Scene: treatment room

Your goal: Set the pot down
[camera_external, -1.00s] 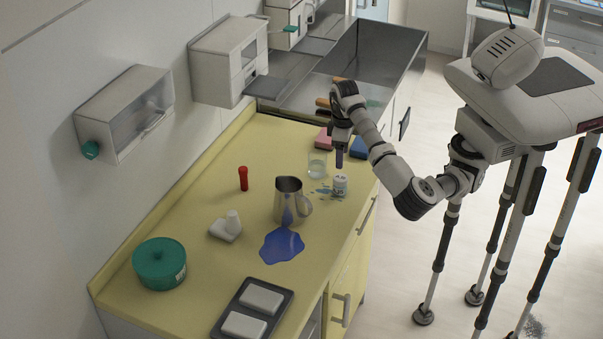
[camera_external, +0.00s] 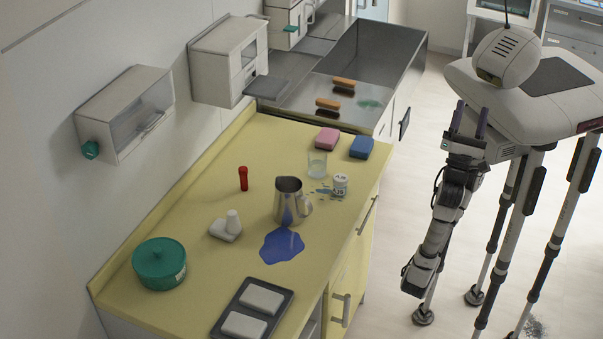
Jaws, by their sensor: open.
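A green lidded pot (camera_external: 160,264) stands upright on the yellow counter (camera_external: 205,185), near its front left end. A metal jug (camera_external: 288,201) with a side handle also stands upright, near the middle of the counter. My gripper (camera_external: 471,118) is open and empty, with its fingers pointing up. It is folded back close to my body, to the right of the counter and well apart from both vessels.
A blue puddle (camera_external: 281,246) lies by the jug.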

